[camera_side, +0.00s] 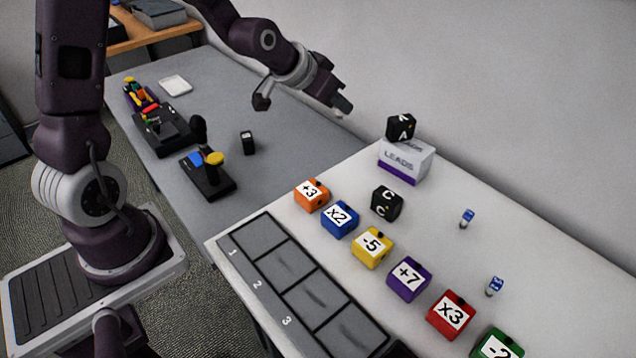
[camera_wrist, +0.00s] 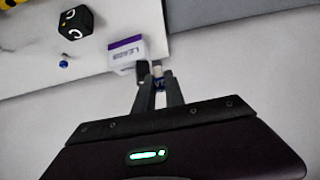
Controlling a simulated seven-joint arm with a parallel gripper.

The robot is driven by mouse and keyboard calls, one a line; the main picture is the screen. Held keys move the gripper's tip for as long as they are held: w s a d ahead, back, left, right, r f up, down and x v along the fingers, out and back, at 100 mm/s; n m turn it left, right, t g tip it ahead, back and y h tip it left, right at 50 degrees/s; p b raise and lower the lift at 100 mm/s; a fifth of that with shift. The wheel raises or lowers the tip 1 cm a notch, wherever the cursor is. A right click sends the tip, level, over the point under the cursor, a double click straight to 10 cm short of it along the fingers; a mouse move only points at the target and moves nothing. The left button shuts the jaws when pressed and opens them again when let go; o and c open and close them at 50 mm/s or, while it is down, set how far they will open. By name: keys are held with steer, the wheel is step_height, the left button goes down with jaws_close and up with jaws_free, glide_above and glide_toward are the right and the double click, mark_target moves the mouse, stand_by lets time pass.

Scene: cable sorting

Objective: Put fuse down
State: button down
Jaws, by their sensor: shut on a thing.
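My gripper (camera_side: 341,103) is raised above the surface at the upper middle of the side view, behind and left of the LEADS box. In the wrist view my gripper (camera_wrist: 158,86) is shut on a small blue-and-white fuse (camera_wrist: 159,83) with a dark letter mark. The held fuse cannot be made out in the side view. Two similar fuses stand on the white table: one fuse (camera_side: 467,218) right of the black C cube, and another fuse (camera_side: 495,287) nearer the front. One loose fuse (camera_wrist: 63,62) also shows in the wrist view.
The white LEADS box (camera_side: 406,163) carries a black A cube (camera_side: 400,127). A black C cube (camera_side: 387,202) and several coloured number cubes stand on the white table. A numbered grey tray (camera_side: 262,281) lies in front. Joysticks stand on the grey table (camera_side: 290,133).

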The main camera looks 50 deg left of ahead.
steer(key=s+f, duration=0.3)
steer(key=f, duration=0.2)
steer(key=w+d+f+m+h, duration=0.15)
steer(key=w+d, duration=0.35)
steer(key=d, duration=0.6)
steer(key=w+d+m+h, duration=0.2)
steer(key=w+d+m, duration=0.15)
steer(key=d, duration=0.85)
steer(key=s+d+m+g+h, duration=0.1)
steer(key=s+d+m, duration=0.15)
steer(key=d, duration=1.05)
steer(key=s+d+m+g+h, duration=0.2)
steer(key=s+d, duration=0.1)
steer(key=d, duration=0.9)
steer(key=f, duration=0.6)
steer(key=d+f, duration=0.1)
steer(key=f, duration=0.3)
steer(key=shift+s+d, duration=0.1)
steer(key=shift+s, duration=0.05)
steer(key=shift+f, duration=0.2)
steer(key=c, duration=1.4)
jaws_free()
